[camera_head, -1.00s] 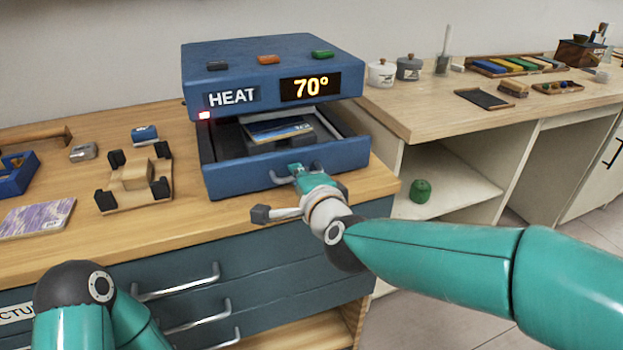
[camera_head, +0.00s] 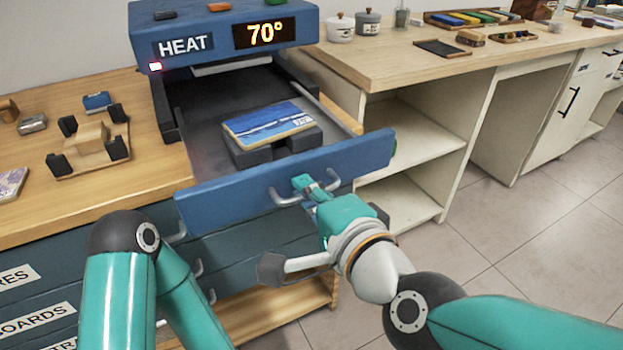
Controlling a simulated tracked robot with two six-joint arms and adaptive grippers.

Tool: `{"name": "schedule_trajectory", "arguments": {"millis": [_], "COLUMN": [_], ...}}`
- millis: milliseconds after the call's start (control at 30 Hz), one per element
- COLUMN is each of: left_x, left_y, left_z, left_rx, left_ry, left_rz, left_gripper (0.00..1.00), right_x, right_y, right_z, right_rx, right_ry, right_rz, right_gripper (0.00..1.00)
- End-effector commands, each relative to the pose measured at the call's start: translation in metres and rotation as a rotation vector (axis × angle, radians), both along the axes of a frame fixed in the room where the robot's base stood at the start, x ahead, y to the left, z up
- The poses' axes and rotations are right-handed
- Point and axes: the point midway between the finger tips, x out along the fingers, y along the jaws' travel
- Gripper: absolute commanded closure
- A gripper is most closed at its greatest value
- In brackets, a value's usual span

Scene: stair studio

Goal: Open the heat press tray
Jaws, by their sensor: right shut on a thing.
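The blue heat press (camera_head: 215,52) stands on the wooden bench, its display reading 70°. Its tray (camera_head: 207,140) is slid far out toward me, past the bench edge, with a blue front panel (camera_head: 227,200) and a grey handle (camera_head: 289,201). A blue-and-white picture tile (camera_head: 268,124) lies on a dark block in the tray. My right gripper (camera_head: 306,186) is shut on the tray handle at the middle of the front panel. My left arm (camera_head: 118,255) shows at the lower left; its gripper is out of view.
A wooden jig with dark corner blocks (camera_head: 90,142) sits on the bench left of the press. Drawers with grey handles lie below the tray. A pale side counter (camera_head: 395,68) with pots and trays stands at the right.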

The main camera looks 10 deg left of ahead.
Motion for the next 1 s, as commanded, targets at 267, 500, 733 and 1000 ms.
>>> {"name": "schedule_trajectory", "arguments": {"millis": [267,500,733,1000], "left_x": [0.0,0.0,0.0,0.0], "left_y": [0.0,0.0,0.0,0.0], "left_z": [-0.001,-0.001,0.0,0.0], "left_rx": [0.0,0.0,0.0,0.0], "left_ry": [0.0,0.0,0.0,0.0], "left_rz": [0.0,0.0,0.0,0.0], "left_gripper": [1.0,1.0,1.0,1.0], "right_x": [-0.006,-0.006,-0.005,-0.019], "right_y": [0.004,0.004,0.003,-0.008], "right_z": [-0.004,-0.004,-0.002,0.003], "right_rx": [-0.008,-0.007,-0.004,-0.001], "right_ry": [0.008,0.009,0.005,0.004], "right_rz": [0.022,0.022,0.017,0.016], "right_gripper": [1.0,0.78,0.78,0.78]}}
